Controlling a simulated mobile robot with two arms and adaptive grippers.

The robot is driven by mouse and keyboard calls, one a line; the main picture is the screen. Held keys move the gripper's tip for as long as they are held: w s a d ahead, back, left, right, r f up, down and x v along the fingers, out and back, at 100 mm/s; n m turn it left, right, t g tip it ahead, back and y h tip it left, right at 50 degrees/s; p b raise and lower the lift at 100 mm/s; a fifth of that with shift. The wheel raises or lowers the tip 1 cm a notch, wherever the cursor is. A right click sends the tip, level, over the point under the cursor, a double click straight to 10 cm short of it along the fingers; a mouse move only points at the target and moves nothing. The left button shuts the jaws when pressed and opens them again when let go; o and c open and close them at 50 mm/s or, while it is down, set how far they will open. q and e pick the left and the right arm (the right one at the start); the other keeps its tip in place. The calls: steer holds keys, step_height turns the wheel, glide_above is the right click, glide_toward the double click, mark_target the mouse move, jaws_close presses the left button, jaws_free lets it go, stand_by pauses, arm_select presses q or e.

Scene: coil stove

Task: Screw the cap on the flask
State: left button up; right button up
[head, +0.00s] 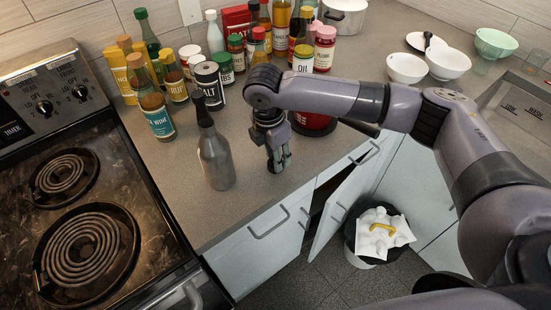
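A grey bottle-shaped flask (216,160) stands upright on the counter near its front edge, with a dark narrow top (203,110). I cannot tell whether that dark top is a separate cap. My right gripper (279,162) points down just to the right of the flask, apart from it and close to the counter. Its fingers look close together, but I cannot tell whether they are shut or hold something small. No loose cap is clearly visible; the gripper and my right arm hide part of the counter. My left gripper is not in view.
Several bottles, spice jars and a salt container (209,84) crowd the counter behind the flask. A red container (312,122) stands partly behind my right arm. The coil stove (85,245) is at left. Below, a cabinet door (341,213) is open beside a bin (372,250).

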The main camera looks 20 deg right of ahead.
steer(key=shift+c, duration=0.6)
jaws_close()
steer(key=shift+r, duration=0.2)
step_height(320, 180, up, 20)
steer(key=b, duration=0.1)
steer(key=shift+f, duration=0.15)
stand_by(0.4)
